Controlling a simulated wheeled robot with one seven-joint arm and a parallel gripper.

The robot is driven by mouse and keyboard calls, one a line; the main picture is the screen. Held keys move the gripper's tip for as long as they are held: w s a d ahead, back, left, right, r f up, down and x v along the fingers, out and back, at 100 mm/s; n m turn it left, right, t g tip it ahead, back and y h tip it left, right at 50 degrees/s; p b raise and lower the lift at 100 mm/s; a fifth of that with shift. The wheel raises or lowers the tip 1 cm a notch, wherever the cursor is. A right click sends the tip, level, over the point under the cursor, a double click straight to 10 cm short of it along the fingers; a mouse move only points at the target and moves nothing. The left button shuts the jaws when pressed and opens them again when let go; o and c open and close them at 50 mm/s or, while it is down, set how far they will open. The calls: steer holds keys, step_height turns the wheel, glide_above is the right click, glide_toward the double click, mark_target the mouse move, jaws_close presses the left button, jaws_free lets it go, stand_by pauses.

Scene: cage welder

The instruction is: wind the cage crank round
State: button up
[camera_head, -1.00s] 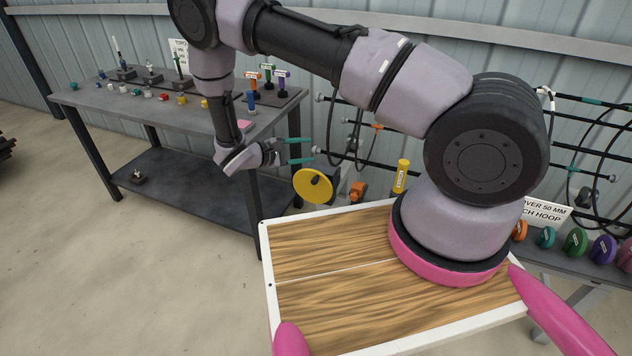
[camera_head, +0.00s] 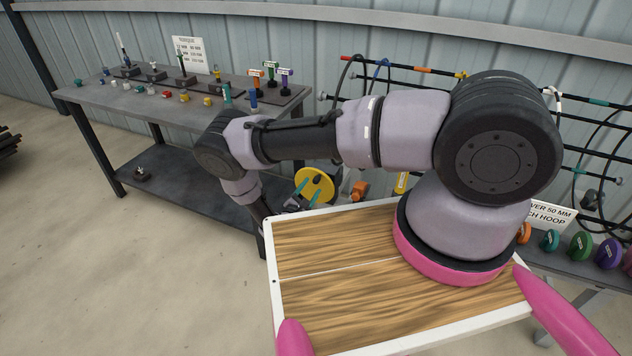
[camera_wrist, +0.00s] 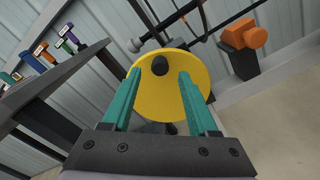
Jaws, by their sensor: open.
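The cage crank is a yellow disc (camera_head: 325,180) with a dark knob (camera_wrist: 159,66) on its face. In the head view it stands between the dark workbench and my wooden-topped base, partly hidden by my gripper. My gripper (camera_head: 305,196) is low in front of the disc. In the wrist view the two green fingers of my gripper (camera_wrist: 158,76) are spread apart, with the knob showing between and slightly beyond their tips. The fingers overlap the disc in the picture; I cannot tell whether they touch it. Nothing is held.
A dark workbench (camera_head: 160,107) with small coloured parts stands left of the crank. An orange fitting (camera_head: 360,189) and a yellow cylinder (camera_head: 402,182) are right of it. The cage's dark bars and hoops run behind. Open concrete floor (camera_head: 120,270) lies front left.

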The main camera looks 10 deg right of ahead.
mark_target(315, 182)
steer(key=x, duration=0.5)
jaws_close()
stand_by(1.4)
